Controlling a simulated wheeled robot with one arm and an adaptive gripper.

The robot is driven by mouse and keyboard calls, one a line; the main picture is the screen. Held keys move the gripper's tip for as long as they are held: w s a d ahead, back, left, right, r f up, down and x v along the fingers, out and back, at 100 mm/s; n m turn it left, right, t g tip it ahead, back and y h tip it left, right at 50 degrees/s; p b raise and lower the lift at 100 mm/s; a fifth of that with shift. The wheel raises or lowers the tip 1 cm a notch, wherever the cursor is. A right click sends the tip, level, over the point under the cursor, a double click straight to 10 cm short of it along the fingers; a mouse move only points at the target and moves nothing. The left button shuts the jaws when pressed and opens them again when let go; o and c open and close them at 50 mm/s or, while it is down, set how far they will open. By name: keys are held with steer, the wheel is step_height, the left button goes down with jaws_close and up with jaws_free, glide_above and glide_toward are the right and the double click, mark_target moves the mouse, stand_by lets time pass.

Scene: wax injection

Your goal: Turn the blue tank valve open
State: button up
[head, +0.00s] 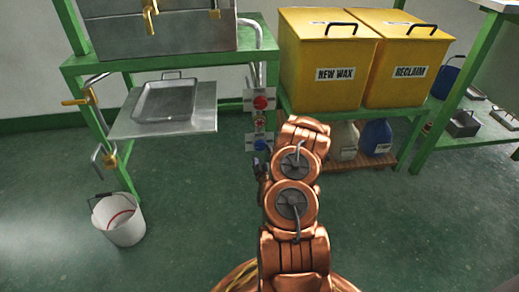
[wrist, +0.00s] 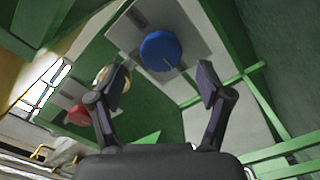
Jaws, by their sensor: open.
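The blue tank valve is a round blue knob (wrist: 161,51) on a light grey plate (wrist: 185,27) in the wrist view. A thin pale line marks its face near the lower edge. It also shows small in the head view (head: 262,145), below a red knob. My gripper (wrist: 165,82) is open and empty. Its two dark fingers stand apart, with the blue knob beyond and between their tips, nearer the left one. I cannot tell the exact gap, and no contact shows. In the head view my arm hides most of my gripper.
A red knob (head: 261,103) sits above on the same green post. Yellow NEW WAX (head: 322,100) and RECLAIM (head: 398,88) bins stand right. A metal tray (head: 166,101) rests on a shelf left. A white bucket (head: 120,222) stands on the floor; open green floor lies between.

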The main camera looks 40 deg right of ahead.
mark_target(261, 147)
steer(key=b+x, duration=0.1)
steer(key=x, duration=0.2)
steer(key=shift+w+d+f+b, duration=0.2)
steer(key=shift+b, duration=0.2)
steer(key=shift+b+x, duration=0.3)
steer(key=shift+x, duration=0.55)
steer(key=shift+r, duration=0.15)
steer(key=shift+c, duration=0.3)
steer(key=c, duration=1.1)
